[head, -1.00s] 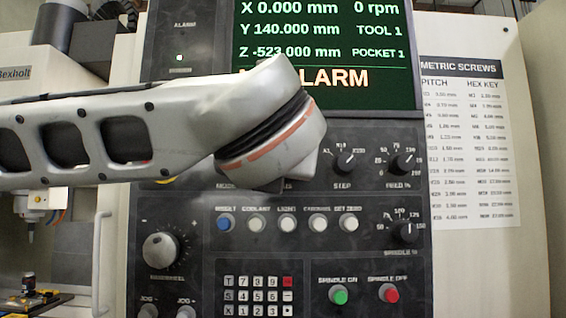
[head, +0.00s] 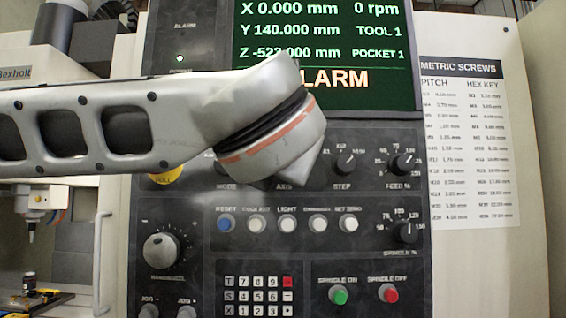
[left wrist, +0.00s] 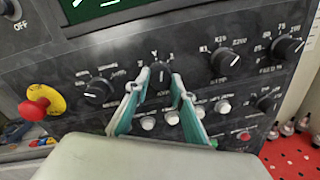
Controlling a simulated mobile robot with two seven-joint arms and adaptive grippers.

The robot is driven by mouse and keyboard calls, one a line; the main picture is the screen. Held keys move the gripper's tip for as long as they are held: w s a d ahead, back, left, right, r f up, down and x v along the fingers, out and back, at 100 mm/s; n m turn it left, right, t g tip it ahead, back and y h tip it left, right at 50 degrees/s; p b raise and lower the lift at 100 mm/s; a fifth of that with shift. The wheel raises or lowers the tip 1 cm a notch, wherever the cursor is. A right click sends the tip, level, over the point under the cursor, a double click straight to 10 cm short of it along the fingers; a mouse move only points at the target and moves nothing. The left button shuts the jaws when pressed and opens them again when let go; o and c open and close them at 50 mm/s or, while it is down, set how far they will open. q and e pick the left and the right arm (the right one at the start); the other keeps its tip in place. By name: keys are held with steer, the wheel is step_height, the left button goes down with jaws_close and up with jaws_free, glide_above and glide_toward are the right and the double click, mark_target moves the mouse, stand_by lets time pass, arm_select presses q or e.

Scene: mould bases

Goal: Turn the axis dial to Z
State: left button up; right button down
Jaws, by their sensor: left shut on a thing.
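The axis dial (left wrist: 159,73) is a dark knob with a light pointer mark, seen in the left wrist view between my fingers. Its pointer looks roughly upward there, but I cannot read exactly which letter it meets. My left gripper (left wrist: 157,87) is shut on the dial, with one teal-edged finger on each side. In the head view my left arm's wrist covers the dial and the fingers; only the AXIS label shows below it. My right gripper is in neither view.
The step dial (head: 344,163) sits just right of the wrist, and the mode dial (left wrist: 98,90) is left of the fingers. A row of push buttons (head: 287,224) runs below. A red emergency knob (left wrist: 33,109) and the screen (head: 380,90) are nearby.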

arm_select(q)
steer(key=shift+r+m+p, duration=0.15)
steer(key=shift+m+p, duration=0.35)
steer(key=shift+m, duration=2.2)
steer(key=o, duration=1.1)
